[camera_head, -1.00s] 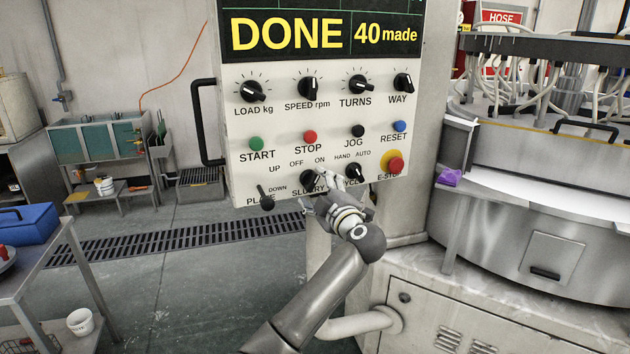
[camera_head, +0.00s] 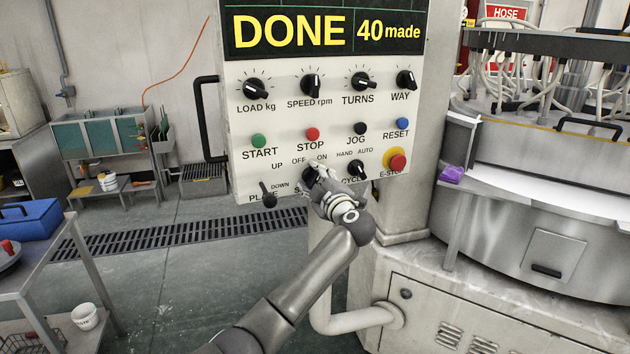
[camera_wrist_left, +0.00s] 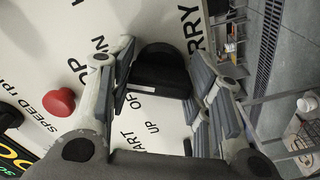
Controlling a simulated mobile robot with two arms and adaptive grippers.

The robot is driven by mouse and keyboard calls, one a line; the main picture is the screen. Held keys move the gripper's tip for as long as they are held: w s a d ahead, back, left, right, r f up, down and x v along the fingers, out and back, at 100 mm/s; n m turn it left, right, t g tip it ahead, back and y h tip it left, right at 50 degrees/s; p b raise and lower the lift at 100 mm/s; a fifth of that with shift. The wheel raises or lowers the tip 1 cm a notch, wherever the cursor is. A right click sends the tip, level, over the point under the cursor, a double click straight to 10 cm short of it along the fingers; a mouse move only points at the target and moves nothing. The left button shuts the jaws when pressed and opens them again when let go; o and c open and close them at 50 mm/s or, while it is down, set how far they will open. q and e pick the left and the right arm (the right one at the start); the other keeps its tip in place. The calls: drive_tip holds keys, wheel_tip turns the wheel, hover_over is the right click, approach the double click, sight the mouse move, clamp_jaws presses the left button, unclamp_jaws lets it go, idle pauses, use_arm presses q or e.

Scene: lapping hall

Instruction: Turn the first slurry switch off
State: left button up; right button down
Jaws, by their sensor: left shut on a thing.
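The slurry switch (camera_head: 309,174) is a black rotary knob low on the white control panel (camera_head: 240,112), below the words OFF and ON. My left gripper (camera_head: 318,188) is at it from below and covers much of the knob and its label. In the left wrist view the black knob (camera_wrist_left: 160,72) sits between the two grey-padded fingers, one on each side, and the gripper is shut on it. Which word the knob points to is hidden. My right gripper is not in view.
Close by are the cycle knob (camera_head: 356,169), the red and yellow emergency stop (camera_head: 397,160), the plate lever (camera_head: 268,196) and the red stop button (camera_head: 312,134). The panel display (camera_head: 290,31) reads DONE, 40 made. A steel machine (camera_head: 540,215) stands at right.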

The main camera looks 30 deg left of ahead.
use_arm(q)
drive_tip(key=shift+f+n, duration=0.1)
drive_tip(key=shift+n, duration=0.2)
drive_tip(key=n, duration=0.2)
drive_tip(key=shift+d+f+n, duration=0.1)
drive_tip(key=shift+n, duration=0.2)
drive_tip(key=n+b, duration=0.1)
drive_tip(key=n, duration=0.1)
drive_tip(key=shift+n, duration=0.3)
drive_tip(key=n+b, duration=0.1)
drive_tip(key=n, duration=0.3)
drive_tip(key=shift+b, duration=0.3)
drive_tip(key=shift+n+b, duration=0.4)
drive_tip(key=shift+n, duration=0.6)
drive_tip(key=o, duration=1)
drive_tip(key=shift+r, duration=0.2)
